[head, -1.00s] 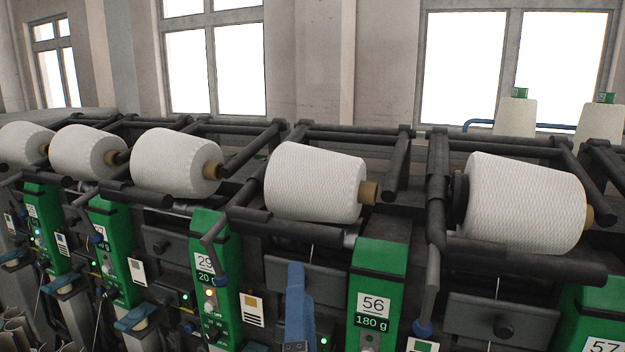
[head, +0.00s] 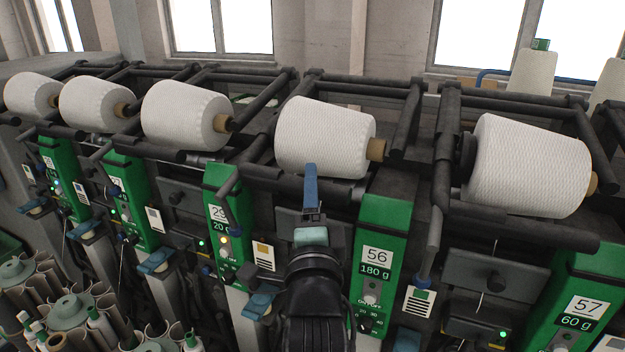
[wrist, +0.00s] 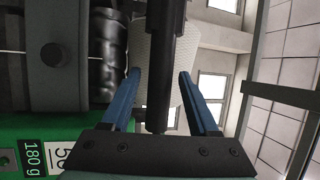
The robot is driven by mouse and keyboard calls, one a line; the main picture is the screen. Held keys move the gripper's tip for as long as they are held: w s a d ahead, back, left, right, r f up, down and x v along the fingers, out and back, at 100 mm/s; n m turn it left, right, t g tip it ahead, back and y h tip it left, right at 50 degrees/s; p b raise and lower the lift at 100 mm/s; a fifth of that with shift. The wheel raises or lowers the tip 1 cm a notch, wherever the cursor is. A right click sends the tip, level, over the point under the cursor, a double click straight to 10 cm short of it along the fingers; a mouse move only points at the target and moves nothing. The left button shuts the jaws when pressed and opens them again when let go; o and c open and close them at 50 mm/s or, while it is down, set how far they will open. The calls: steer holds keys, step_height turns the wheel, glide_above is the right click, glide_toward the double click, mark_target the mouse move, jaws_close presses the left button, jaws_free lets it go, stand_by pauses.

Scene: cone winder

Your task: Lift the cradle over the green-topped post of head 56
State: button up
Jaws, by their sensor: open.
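The post of head 56 (head: 385,225) has a green top and labels "56" and "180 g". It also shows in the wrist view (wrist: 30,130). The cradle is a dark bar frame (head: 300,183) above the post, with a white yarn cone (head: 325,137) on a brown core. My gripper (head: 311,170) is in front of the cradle's front bar, left of the post. In the wrist view my gripper (wrist: 158,75) is open, its blue fingers on either side of a dark bar (wrist: 160,85), apart from it. The cone shows behind. Contact with the bar cannot be told from the head view.
Neighbouring heads with green posts, cradles and cones stand close on both sides, including head 57 (head: 580,310) on the right and a cone (head: 187,115) on the left. Tubes and cones (head: 70,310) stand at lower left. Windows line the back wall.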

steer(key=shift+w+r, duration=0.1)
steer(key=shift+w, duration=0.45)
jaws_close()
stand_by(1.1)
